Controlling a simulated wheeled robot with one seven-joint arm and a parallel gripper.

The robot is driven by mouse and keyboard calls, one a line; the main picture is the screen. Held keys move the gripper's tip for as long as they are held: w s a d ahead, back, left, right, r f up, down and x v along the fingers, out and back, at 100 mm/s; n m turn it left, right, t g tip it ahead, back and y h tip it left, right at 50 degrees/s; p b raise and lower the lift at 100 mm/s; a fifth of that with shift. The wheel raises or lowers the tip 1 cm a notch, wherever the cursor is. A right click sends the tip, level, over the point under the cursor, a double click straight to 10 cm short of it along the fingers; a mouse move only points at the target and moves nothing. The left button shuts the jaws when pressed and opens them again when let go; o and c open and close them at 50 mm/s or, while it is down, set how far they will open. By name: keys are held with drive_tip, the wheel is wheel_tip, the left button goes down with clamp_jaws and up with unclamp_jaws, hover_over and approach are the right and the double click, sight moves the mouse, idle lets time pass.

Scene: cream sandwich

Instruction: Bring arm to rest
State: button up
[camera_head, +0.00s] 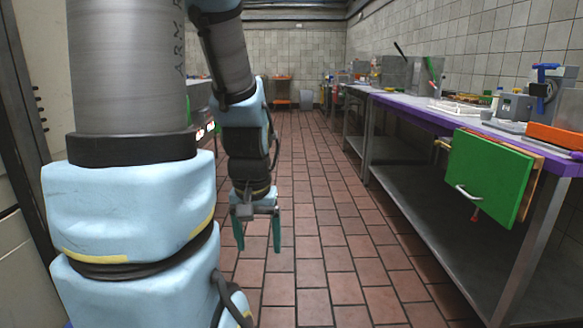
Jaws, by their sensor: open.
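My arm (232,60) comes down from the upper left and hangs folded in front of my body. My gripper (257,245) points down at the end of it, left of the picture's middle, over the tiled floor. Its two green fingers are apart and nothing shows between them. The gripper touches nothing that I can see.
A long steel counter with a purple edge (408,105) runs along the right wall and bears several items. A green door or panel with a handle (489,176) sticks out from its front. The red tiled aisle (335,235) is clear. An orange cart (282,92) stands far back.

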wheel_tip(320, 180, up, 20)
drive_tip(key=p, duration=1.8)
drive_tip(key=shift+r, duration=0.15)
